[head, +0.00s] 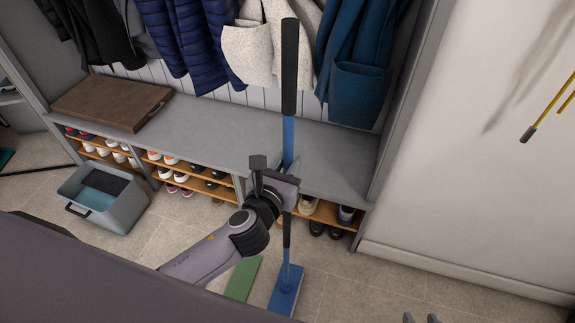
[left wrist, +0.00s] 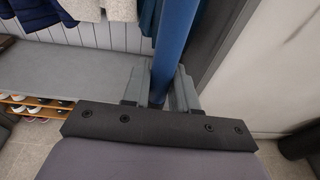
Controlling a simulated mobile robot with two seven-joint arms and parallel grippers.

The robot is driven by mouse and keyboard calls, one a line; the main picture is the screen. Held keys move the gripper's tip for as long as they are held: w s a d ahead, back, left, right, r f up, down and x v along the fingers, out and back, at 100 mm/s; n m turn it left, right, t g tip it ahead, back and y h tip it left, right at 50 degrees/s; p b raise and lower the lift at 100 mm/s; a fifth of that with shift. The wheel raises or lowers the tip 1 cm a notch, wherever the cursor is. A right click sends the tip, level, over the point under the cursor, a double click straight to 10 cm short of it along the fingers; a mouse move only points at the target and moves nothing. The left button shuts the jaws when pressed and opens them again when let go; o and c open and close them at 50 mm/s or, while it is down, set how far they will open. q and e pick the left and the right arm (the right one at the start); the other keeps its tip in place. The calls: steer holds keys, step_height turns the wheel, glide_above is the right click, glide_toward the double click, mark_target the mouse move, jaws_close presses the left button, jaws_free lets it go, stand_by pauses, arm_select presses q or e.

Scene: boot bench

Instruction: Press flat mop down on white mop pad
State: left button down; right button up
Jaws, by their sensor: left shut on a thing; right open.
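The flat mop stands nearly upright, with a black top grip, a blue pole (head: 288,140) and a flat blue head (head: 286,292) low over the floor. I cannot tell whether the head touches the floor. My left gripper (head: 285,170) is shut on the pole below the black grip. The left wrist view shows the blue pole (left wrist: 177,45) between the two grey fingers (left wrist: 160,92). I see no white mop pad; a green pad (head: 243,278) lies on the floor left of the mop head. My right gripper (head: 421,319) is open and empty at the bottom edge, only its fingertips showing.
A grey bench (head: 225,130) with shoe shelves stands behind the mop, a brown board (head: 112,102) on it and coats above. A grey bin (head: 120,212) stands on the floor at left. The wall (head: 480,180) is at right. Tiled floor is clear right of the mop head.

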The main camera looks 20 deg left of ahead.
arm_select(q)
steer(key=s+f+b, duration=0.3)
steer(key=f+b, duration=0.1)
steer(key=f, duration=0.1)
steer(key=shift+b, duration=0.35)
stand_by(0.5)
steer(key=shift+a+f, duration=0.1)
steer(key=shift+s, duration=0.1)
stand_by(0.7)
steer(key=shift+f, duration=0.3)
stand_by(0.6)
steer(key=shift+p, duration=0.4)
stand_by(0.4)
steer(key=shift+f, duration=0.35)
stand_by(0.5)
steer(key=shift+r, duration=0.15)
